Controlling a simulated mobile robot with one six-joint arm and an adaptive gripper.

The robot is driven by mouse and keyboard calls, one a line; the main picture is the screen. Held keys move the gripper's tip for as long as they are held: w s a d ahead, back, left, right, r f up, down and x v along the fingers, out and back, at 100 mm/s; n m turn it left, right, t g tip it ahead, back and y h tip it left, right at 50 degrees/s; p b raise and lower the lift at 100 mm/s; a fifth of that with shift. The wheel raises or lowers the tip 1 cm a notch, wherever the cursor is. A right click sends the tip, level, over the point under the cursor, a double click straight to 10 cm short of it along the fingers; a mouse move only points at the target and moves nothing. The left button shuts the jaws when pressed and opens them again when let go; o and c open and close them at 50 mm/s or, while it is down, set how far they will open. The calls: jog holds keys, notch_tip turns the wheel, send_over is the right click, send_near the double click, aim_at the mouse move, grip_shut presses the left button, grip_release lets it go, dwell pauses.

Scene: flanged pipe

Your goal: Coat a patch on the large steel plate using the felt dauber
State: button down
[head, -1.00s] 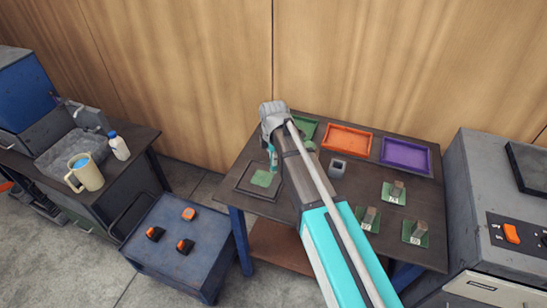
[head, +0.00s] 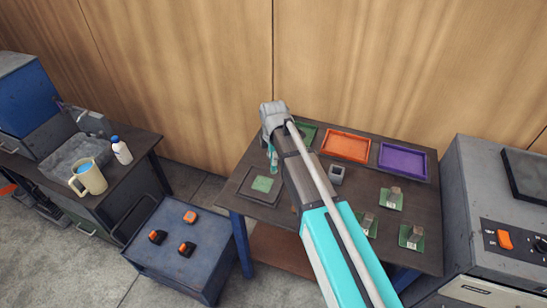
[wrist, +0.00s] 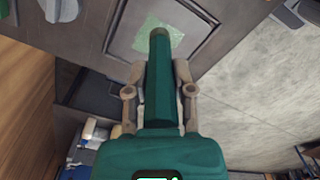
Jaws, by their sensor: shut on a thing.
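The large steel plate (head: 243,184) is a dark framed square on the left of the work table. A light green patch (head: 263,184) lies near its middle, and it also shows in the wrist view (wrist: 160,36). In the head view a small teal part (head: 272,157) shows above the plate's back edge, and my arm hides most of the gripper.
Green (head: 306,133), orange (head: 346,145) and purple (head: 403,159) trays line the table's back. A small grey block (head: 337,172) and several green pads with blocks stand to the right. A blue cart (head: 180,245) and a bench with a jug (head: 90,178) are at left.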

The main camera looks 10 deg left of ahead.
jog(key=shift+r+p, duration=0.95)
jog(key=shift+r, duration=0.2)
